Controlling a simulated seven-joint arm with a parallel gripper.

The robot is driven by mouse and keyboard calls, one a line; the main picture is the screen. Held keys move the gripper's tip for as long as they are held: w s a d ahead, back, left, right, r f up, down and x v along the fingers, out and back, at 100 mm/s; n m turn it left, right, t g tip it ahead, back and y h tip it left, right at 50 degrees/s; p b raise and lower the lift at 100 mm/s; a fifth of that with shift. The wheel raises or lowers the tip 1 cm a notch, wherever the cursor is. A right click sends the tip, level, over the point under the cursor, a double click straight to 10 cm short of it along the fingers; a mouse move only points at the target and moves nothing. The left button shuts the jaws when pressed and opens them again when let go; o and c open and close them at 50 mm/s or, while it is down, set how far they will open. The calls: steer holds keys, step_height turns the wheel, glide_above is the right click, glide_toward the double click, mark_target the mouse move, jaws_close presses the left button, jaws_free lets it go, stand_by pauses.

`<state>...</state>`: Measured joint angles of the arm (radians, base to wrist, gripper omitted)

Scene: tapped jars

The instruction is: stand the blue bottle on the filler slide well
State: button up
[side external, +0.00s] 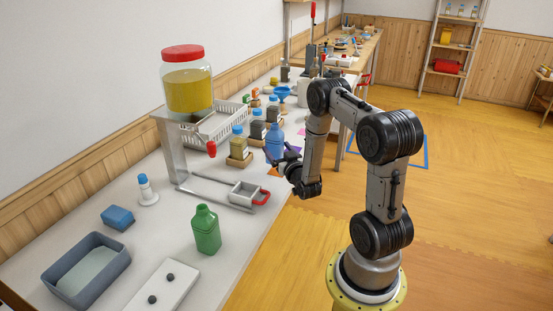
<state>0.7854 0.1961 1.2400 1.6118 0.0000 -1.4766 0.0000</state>
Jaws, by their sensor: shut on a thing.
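The blue bottle (274,140) is upright at the table's right edge, in front of the row of small capped bottles. My gripper (276,161) is shut on it, low on its body. The fingers are small and partly hidden here, and I cannot tell whether the bottle's base touches the table. The filler slide well (244,189) is a small grey square tray with a red handle, on two rails nearer the camera. It looks empty. The rails run out from under the filler stand, which carries a large red-lidded jar of yellow liquid (188,88) with a red tap.
A green bottle (206,229) stands in front of the slide. A white-and-blue bottle (147,190), a blue block (118,217) and a grey basin (86,272) are at left. A white basket (216,126) and small bottles crowd behind. Bare table lies around the green bottle.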

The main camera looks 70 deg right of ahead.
mark_target(277, 158)
steer(key=shift+w+d+f, duration=0.25)
steer(key=shift+f, duration=0.1)
steer(key=shift+w+d+f, duration=0.15)
steer(key=shift+f, duration=0.75)
steer(key=shift+w+d+f, duration=0.1)
steer(key=shift+f, duration=0.75)
steer(key=shift+f, duration=0.2)
steer(key=o, duration=1.2)
steer(key=shift+o, duration=0.2)
steer(key=v, duration=1.4)
steer(key=shift+f, duration=0.2)
